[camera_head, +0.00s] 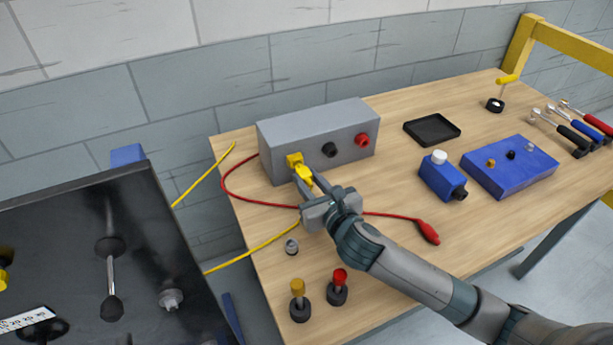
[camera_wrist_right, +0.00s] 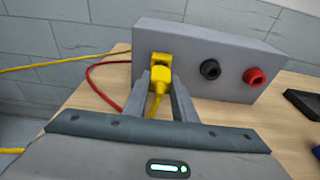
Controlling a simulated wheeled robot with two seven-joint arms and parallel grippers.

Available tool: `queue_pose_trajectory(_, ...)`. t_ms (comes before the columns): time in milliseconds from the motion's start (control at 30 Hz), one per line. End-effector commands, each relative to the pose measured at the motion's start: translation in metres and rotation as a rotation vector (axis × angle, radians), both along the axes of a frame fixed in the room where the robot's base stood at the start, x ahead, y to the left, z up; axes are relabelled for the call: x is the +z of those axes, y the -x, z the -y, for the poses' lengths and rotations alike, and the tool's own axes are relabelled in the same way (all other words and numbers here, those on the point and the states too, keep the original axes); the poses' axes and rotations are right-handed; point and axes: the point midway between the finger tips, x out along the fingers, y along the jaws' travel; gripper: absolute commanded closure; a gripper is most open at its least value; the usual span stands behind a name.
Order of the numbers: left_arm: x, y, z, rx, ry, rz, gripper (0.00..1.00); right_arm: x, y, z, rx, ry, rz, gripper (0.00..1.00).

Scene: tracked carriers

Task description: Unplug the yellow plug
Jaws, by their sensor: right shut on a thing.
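The yellow plug (camera_head: 304,174) is at the yellow socket (camera_head: 293,160) on the front left of the grey box (camera_head: 345,150). I cannot tell how deep it sits. My right gripper (camera_head: 310,183) is shut on the plug. In the right wrist view, the fingers (camera_wrist_right: 159,98) stand on either side of the yellow plug (camera_wrist_right: 159,84), just below the yellow socket (camera_wrist_right: 159,60). The yellow cable (camera_head: 250,251) runs from the gripper area over the table's left edge. My left gripper is not in view.
Black (camera_head: 329,149) and red (camera_head: 362,139) sockets are to the right on the box. A red cable with a red plug (camera_head: 428,231) lies by my right arm. Yellow-topped (camera_head: 299,300) and red-topped (camera_head: 338,288) posts stand at the front. A black panel (camera_head: 70,240) is at left.

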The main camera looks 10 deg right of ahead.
Motion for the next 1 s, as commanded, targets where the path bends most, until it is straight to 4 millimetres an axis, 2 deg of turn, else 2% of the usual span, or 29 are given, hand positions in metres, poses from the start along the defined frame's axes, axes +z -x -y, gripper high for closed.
queue_pose_trajectory(667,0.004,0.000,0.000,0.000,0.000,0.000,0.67,0.001,0.007,0.001,0.001,0.000,0.001,0.98)
queue_pose_trajectory(1000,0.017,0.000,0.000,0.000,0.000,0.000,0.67,0.002,0.025,0.005,0.001,0.000,-0.001,0.98)
